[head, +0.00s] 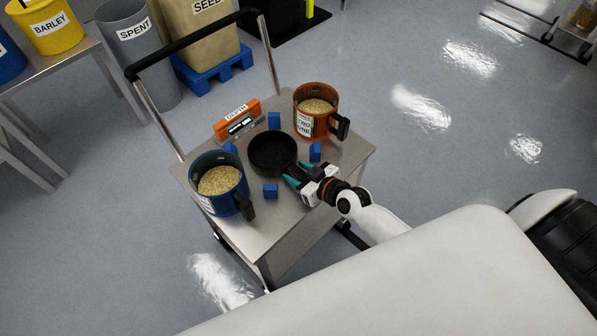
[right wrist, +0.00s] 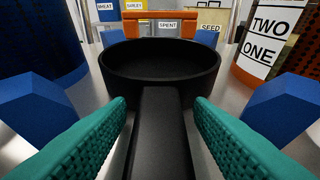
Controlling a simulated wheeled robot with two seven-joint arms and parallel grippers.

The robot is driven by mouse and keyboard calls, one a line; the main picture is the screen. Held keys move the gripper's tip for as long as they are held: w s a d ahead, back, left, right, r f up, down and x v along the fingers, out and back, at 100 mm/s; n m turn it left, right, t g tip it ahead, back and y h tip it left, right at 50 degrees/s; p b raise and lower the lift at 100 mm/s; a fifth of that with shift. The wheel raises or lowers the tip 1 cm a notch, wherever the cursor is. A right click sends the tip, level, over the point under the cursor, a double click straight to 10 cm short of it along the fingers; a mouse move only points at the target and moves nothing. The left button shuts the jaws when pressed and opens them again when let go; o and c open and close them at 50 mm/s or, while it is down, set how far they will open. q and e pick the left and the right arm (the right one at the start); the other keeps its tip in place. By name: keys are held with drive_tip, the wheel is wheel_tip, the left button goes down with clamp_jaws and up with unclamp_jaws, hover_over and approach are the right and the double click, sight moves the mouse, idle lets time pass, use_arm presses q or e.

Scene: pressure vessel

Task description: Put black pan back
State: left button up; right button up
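The black pan (head: 272,152) stands upright on the metal cart top among several small blue blocks. In the right wrist view the pan (right wrist: 160,66) is straight ahead, with its handle (right wrist: 160,135) running toward the camera. My right gripper (head: 293,178) is at the pan's handle side, low over the cart. Its teal fingers (right wrist: 160,140) are open, one on each side of the handle, with gaps visible between the fingers and the handle. The handle is mostly hidden by the gripper in the head view. My left gripper is not in view.
A blue pot of grain (head: 221,184) stands left of the pan, an orange pot of grain (head: 317,108) right of it. An orange display unit (head: 238,121) sits behind. Blue blocks (head: 270,191) surround the pan closely. The cart (head: 255,235) has a black push handle.

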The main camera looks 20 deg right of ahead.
drive_tip(key=shift+r, duration=0.1)
drive_tip(key=shift+s+r, duration=0.15)
drive_tip(key=shift+s, duration=0.05)
drive_tip(key=p+v, duration=0.1)
drive_tip(key=v, duration=1.1)
drive_tip(key=s+d+f+m+g+h, duration=0.1)
drive_tip(key=s+f+g, duration=0.15)
drive_tip(key=f, duration=0.65)
drive_tip(key=s+d+f+g+h, duration=0.15)
drive_tip(key=s+f, duration=0.25)
drive_tip(key=f, duration=0.4)
drive_tip(key=s+d+f+m+g+h, duration=0.1)
drive_tip(key=s+f, duration=0.3)
drive_tip(key=f, duration=0.5)
drive_tip(key=s+a+f+g, duration=0.2)
drive_tip(key=s+f, duration=0.4)
drive_tip(key=s, duration=0.3)
drive_tip(key=s+a+f+g+h, duration=0.1)
drive_tip(key=s+f+g, duration=0.3)
drive_tip(key=s, duration=0.6)
wheel_tip(320, 180, down, 3)
drive_tip(key=shift+s+a+r+g, duration=0.2)
drive_tip(key=shift+s+a+g, duration=0.1)
drive_tip(key=shift+a, duration=0.6)
